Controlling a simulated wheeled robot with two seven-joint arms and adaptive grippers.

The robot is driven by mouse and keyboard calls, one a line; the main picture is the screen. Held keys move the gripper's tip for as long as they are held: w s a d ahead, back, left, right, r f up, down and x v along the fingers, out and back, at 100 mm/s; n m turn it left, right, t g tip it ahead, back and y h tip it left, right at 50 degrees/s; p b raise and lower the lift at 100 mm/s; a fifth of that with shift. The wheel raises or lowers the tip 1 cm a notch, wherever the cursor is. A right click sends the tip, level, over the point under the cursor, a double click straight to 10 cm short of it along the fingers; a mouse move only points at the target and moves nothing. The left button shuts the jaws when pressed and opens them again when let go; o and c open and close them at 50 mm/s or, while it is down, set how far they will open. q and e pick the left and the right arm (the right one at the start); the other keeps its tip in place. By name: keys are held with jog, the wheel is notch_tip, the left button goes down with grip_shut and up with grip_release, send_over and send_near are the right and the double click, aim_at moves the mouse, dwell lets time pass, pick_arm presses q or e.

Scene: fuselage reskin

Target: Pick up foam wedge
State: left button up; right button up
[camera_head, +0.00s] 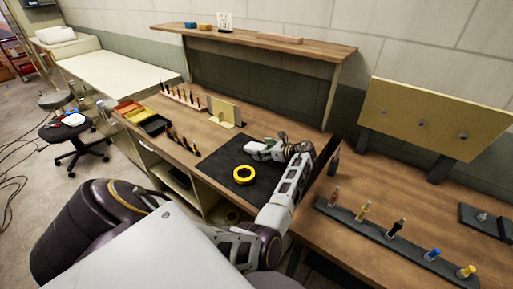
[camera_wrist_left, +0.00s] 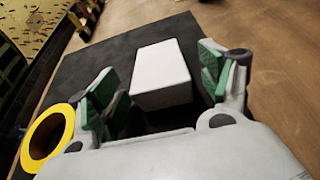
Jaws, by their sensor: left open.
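The foam wedge (camera_wrist_left: 161,72) appears to be the white block on the black mat (camera_wrist_left: 92,62) in the left wrist view. My left gripper (camera_wrist_left: 158,82) is open, with its green-padded fingers on either side of the block. A gap shows between the block and each finger. In the head view my left gripper (camera_head: 266,149) is low over the mat (camera_head: 218,168), and the block cannot be told apart from it clearly there. My right gripper is not in view.
A yellow tape ring (camera_head: 244,182) lies on the mat near my gripper; it also shows in the left wrist view (camera_wrist_left: 60,113). A tool rack (camera_head: 378,230) is on the right bench. A shelf (camera_head: 270,40) is behind.

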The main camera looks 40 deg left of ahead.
pick_arm(q)
jog(key=c, duration=0.9)
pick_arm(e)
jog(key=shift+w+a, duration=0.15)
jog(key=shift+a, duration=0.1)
pick_arm(q)
jog(key=shift+o, duration=0.2)
notch_tip(320, 180, up, 9)
jog(key=shift+r, duration=0.45)
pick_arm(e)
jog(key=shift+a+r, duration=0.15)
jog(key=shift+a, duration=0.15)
